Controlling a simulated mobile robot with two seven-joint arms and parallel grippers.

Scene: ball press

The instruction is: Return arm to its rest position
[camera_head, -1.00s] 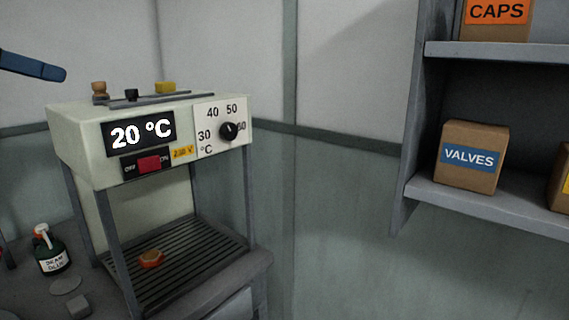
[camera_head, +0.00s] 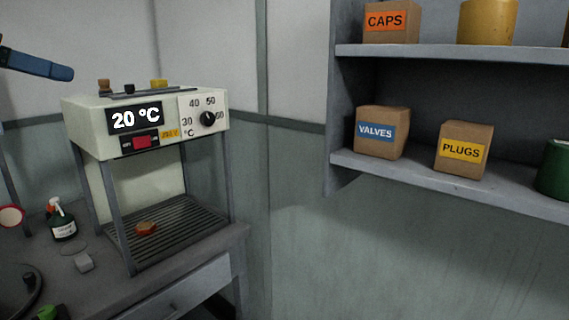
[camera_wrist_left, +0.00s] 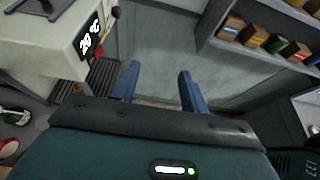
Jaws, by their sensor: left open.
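My left gripper (camera_head: 38,66) reaches in at the upper left of the head view as a blue finger, left of the heater press and higher than its top. In the left wrist view my left gripper (camera_wrist_left: 158,84) has its two blue fingers apart, with nothing between them. The press (camera_head: 90,120) is a cream box on grey legs, reading 20 °C; it also shows at the upper left of the left wrist view (camera_wrist_left: 62,45). An orange-red piece (camera_head: 146,229) lies on the slatted base under it. My right gripper is not in view.
A grey shelf (camera_head: 345,163) on the right holds VALVES (camera_head: 381,132) and PLUGS (camera_head: 464,150) boxes, with a CAPS box (camera_head: 391,22) above. The floor area right of the bench looks clear.

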